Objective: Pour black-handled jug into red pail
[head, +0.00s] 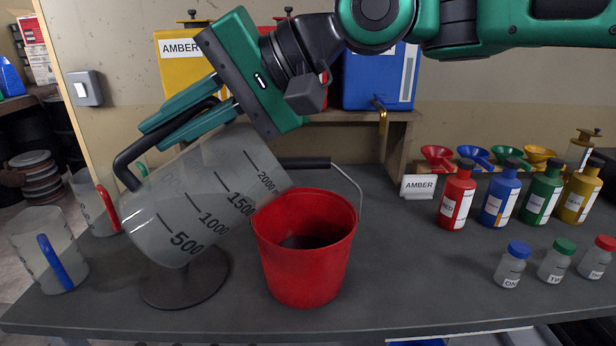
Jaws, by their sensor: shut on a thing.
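The black-handled jug (205,185) is a translucent measuring jug with black marks from 500 to 2000. It is tilted to the right, with its mouth at the left rim of the red pail. My gripper (165,132) is shut on its black handle (130,165) and holds it above a round dark disc. The red pail (305,260) stands upright on the dark bench, with its wire bail and black grip raised behind it. Dark contents or shadow show inside it. No stream of liquid is clearly visible, and I cannot tell the jug's liquid level.
A blue-handled jug (48,250) and a red-handled jug (95,205) stand at left. The round disc (190,285) lies under the held jug. Coloured bottles (500,198), small capped jars (555,262) and funnels (475,158) are at right. Bench between pail and jars is clear.

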